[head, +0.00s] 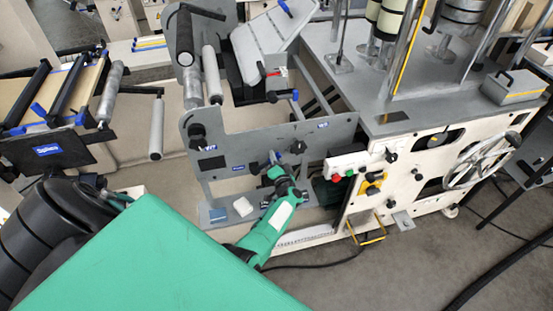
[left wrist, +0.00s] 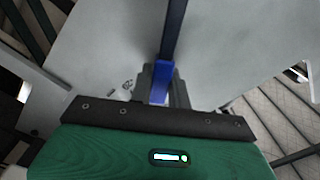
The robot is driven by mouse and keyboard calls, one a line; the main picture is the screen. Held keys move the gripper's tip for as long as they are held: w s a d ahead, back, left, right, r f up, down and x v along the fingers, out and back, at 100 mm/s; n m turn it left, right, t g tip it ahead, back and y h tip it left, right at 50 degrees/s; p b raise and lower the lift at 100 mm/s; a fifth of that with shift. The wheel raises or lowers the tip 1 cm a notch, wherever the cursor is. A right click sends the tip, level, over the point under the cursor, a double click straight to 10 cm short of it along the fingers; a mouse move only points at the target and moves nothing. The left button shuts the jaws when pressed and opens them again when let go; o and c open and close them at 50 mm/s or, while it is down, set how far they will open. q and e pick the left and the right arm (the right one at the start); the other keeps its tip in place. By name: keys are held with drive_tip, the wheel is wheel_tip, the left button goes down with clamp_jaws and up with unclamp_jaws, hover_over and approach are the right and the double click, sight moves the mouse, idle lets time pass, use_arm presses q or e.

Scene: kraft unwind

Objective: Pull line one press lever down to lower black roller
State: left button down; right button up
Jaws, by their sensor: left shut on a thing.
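The lever has a blue grip (left wrist: 161,72) on a dark bar (left wrist: 173,28), seen in the left wrist view. My left gripper (left wrist: 158,84) is shut around the blue grip. In the head view my left gripper (head: 276,168) is in front of the grey side plate (head: 240,150), and a bit of the blue lever (head: 272,157) shows at its fingertips. A black roller (head: 184,35) is at the upper left of the machine frame, apart from the gripper. Which roller the lever moves cannot be told. My right gripper is not in view.
Grey rollers (head: 212,75) stand beside the black roller. The machine's cream cabinet (head: 415,165), with buttons and a handwheel (head: 480,160), is right of the gripper. A small white block (head: 243,206) lies on the low grey ledge.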

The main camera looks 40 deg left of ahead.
use_arm(q)
wheel_tip(320, 180, down, 6)
drive_tip(key=w+d+m+b, duration=0.1)
drive_tip(key=m+b, duration=0.2)
drive_tip(key=m, duration=0.4)
drive_tip(key=shift+w+d+m, duration=0.2)
drive_tip(key=shift+w+m, duration=0.05)
drive_tip(key=shift+m, duration=0.05)
drive_tip(key=shift+f, duration=0.1)
drive_tip(key=c, duration=1.3)
unclamp_jaws()
drive_tip(key=shift+a, duration=0.1)
